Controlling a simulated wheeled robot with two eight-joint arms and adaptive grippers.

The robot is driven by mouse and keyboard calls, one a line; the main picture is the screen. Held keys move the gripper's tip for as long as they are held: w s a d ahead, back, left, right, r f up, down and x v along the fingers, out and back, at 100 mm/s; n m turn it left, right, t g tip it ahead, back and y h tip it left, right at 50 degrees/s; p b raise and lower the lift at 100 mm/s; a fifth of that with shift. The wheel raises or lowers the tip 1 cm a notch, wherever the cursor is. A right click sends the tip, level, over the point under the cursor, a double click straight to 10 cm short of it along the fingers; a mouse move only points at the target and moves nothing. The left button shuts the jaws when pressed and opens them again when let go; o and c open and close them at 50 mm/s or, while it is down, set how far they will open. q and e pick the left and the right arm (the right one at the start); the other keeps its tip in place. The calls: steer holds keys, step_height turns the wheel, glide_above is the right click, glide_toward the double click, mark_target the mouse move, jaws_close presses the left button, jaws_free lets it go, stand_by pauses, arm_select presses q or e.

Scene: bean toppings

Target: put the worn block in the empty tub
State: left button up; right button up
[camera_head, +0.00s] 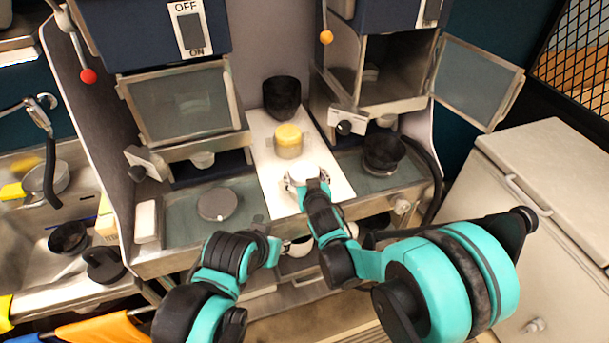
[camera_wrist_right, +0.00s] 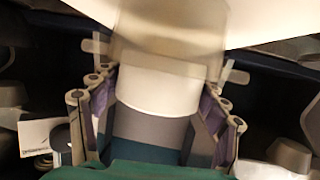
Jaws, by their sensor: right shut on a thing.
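My right gripper (camera_head: 305,188) is shut on a white rounded thing (camera_head: 304,174) at the near part of the white board. In the right wrist view a pale cylinder-like thing (camera_wrist_right: 160,88) sits between the two fingers. I cannot tell whether it is the worn block; blur hides its detail. A black tub (camera_head: 281,97) stands at the back of the board; its inside looks dark. Another dark tub (camera_head: 383,152) is on the right counter. My left gripper (camera_head: 264,229) is low at the counter's front edge; its fingers are too small to read.
A yellow-topped jar (camera_head: 288,141) stands on the white board (camera_head: 330,180) between the right gripper and the back tub. A grey round lid (camera_head: 217,204) and a white block-like thing (camera_head: 146,221) are on the left. An open glass door (camera_head: 477,82) juts out at the right.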

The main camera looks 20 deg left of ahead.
steer(key=o, duration=1.5)
steer(key=shift+c, duration=0.2)
steer(key=v, duration=1.2)
steer(key=s+d+f+m+g+h+b, duration=0.2)
steer(key=d+m+h+b, duration=0.15)
steer(key=d, duration=1.35)
steer(key=s+d+f+m+g+h+b, duration=0.1)
steer(key=s+d+f+b, duration=0.1)
steer(key=s+d, duration=0.4)
steer(key=s+d+f+m+g+h+b, duration=0.1)
steer(key=s+d+f+g+h, duration=0.1)
steer(key=s+d, duration=0.5)
steer(key=shift+s+f+b, duration=0.35)
steer(key=shift+f+b, duration=0.05)
steer(key=shift+f, duration=0.4)
